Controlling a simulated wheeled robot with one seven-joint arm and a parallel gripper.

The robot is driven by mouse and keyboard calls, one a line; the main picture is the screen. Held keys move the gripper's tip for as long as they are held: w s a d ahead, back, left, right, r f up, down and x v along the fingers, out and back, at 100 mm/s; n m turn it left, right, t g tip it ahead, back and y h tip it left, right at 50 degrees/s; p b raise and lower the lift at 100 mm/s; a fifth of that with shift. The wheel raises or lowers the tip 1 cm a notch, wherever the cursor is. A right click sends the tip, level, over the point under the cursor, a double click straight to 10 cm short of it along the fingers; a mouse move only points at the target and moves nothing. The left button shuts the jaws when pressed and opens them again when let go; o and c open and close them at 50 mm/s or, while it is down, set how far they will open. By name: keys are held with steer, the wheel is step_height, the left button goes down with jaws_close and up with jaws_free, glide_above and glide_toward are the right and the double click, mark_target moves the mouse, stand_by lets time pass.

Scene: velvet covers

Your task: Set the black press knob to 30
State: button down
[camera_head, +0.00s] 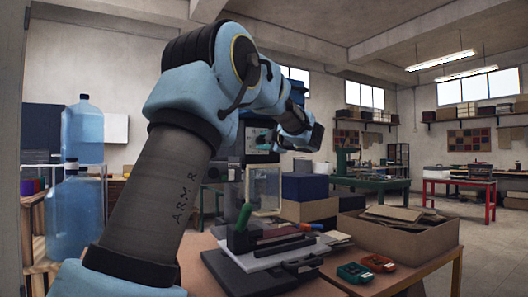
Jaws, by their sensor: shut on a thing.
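A grey machine, likely the press (232,165), stands at the back of the wooden table, partly hidden by my arm. The black press knob is too small and covered to make out, and its number scale cannot be read. My gripper (268,141), small and dark with teal parts, is at the machine's upper front, at the end of my arm reaching over from above. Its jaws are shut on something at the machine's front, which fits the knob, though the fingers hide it.
Blue water bottles (82,132) stand at left.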

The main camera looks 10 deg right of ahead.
steer(key=shift+f+n+b, duration=0.1)
steer(key=shift+n+b, duration=1.15)
steer(key=shift+n, duration=0.35)
steer(key=shift+c, duration=2.2)
jaws_free()
steer(key=b+v, duration=0.1)
steer(key=v, duration=1)
steer(key=shift+b, duration=0.4)
